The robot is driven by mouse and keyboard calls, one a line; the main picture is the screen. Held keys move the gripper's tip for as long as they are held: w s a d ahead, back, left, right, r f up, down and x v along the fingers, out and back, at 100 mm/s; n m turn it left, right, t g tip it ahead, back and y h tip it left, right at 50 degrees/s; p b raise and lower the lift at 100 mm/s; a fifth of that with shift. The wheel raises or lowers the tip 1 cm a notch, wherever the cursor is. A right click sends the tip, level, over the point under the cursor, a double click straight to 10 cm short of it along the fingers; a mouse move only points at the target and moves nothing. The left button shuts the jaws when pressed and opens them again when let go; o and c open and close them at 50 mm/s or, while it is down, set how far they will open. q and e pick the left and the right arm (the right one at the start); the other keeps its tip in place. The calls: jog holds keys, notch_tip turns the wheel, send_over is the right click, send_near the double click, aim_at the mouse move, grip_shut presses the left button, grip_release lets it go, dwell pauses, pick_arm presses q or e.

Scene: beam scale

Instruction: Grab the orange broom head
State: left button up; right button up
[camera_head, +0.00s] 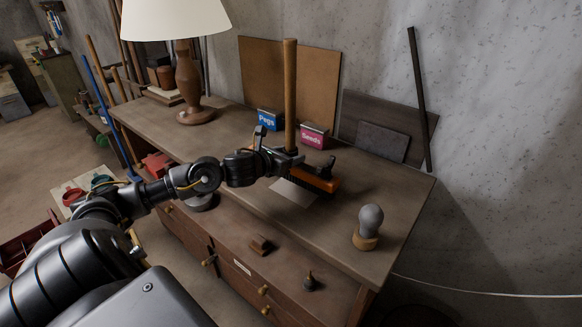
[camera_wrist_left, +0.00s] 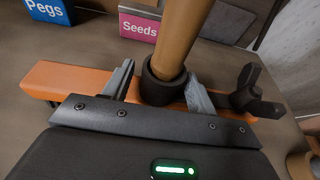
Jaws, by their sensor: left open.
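The orange broom head (camera_head: 322,181) lies on the workbench with its wooden handle (camera_head: 290,90) standing upright. In the left wrist view the orange head (camera_wrist_left: 70,80) runs across behind the gripper, with a black collar (camera_wrist_left: 162,88) at the handle's foot. My left gripper (camera_head: 288,161) is at the broom head. Its two fingers are apart, one on each side of the collar; I cannot tell whether they touch it. The gripper body hides part of the head. My right gripper is not in view.
A blue Pegs box (camera_head: 269,120) and a pink Seeds box (camera_head: 313,135) stand behind the broom. A lamp (camera_head: 187,80) is at the left. A grey bulb on a wooden base (camera_head: 365,240) stands near the right front. The bench right of the broom is mostly clear.

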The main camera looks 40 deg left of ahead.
pick_arm(q)
jog(key=shift+w+f, duration=0.15)
jog(key=shift+w, duration=0.4)
jog(key=shift+s, duration=0.1)
jog(key=shift+c, duration=1)
grip_shut()
